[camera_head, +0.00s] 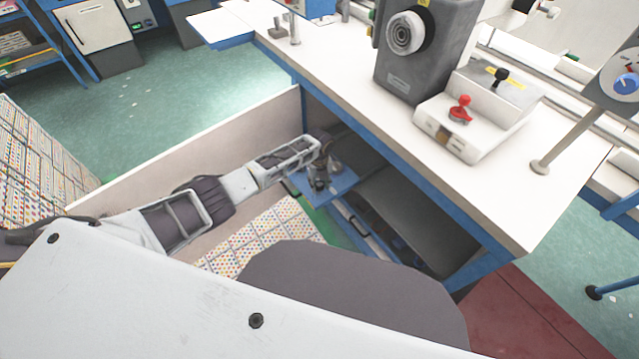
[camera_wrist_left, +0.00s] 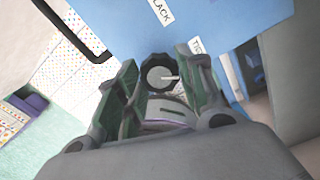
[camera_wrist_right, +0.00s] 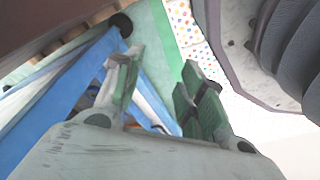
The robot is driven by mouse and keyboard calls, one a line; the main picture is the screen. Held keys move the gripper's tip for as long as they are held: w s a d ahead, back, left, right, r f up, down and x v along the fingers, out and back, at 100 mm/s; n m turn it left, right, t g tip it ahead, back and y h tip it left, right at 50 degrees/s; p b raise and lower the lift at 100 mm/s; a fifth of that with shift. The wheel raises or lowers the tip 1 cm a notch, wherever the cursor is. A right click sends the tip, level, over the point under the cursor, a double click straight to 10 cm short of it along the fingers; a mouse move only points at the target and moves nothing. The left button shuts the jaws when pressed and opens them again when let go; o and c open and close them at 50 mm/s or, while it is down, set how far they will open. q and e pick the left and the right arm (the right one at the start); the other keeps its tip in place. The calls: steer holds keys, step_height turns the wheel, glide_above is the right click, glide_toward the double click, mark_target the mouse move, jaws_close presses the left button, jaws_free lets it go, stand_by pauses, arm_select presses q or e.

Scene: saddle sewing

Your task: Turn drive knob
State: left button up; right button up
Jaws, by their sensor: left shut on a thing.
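A dark round knob (camera_wrist_left: 160,72) with a pale pointer line sits on a blue panel (camera_wrist_left: 225,30) in the left wrist view. Labels that appear to read "SLACK" (camera_wrist_left: 163,12) and "TIGHT" (camera_wrist_left: 197,47) lie beside it. My left gripper (camera_wrist_left: 156,80) is shut on the knob, with a green-padded finger on each side. In the head view my left gripper (camera_head: 320,182) reaches below the white tabletop, and the knob cannot be made out there. My right gripper (camera_wrist_right: 160,72) is open and empty in the right wrist view; it is outside the head view.
A beige panel (camera_head: 200,150) runs behind my arm. A black handle (camera_wrist_left: 75,30) lies left of the knob.

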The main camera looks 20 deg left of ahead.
mark_target(319, 185)
arm_select(q)
steer(key=m, duration=0.3)
steer(key=shift+m, duration=0.4)
arm_select(e)
steer(key=shift+w+a+r, duration=0.1)
steer(key=shift+a+r, duration=0.05)
steer(key=shift+r, duration=0.25)
steer(key=shift+w+a+r, duration=0.1)
steer(key=shift+a+r, duration=0.05)
steer(key=shift+r, duration=0.25)
arm_select(q)
steer(key=shift+m, duration=0.3)
arm_select(e)
steer(key=shift+s, duration=0.1)
arm_select(q)
steer(key=o, duration=0.9)
steer(key=shift+o, duration=0.6)
arm_select(e)
steer(key=shift+w+r, duration=0.15)
steer(key=shift+w, duration=0.5)
arm_select(q)
step_height(319, 185, up, 12)
arm_select(e)
steer(key=shift+s, duration=0.35)
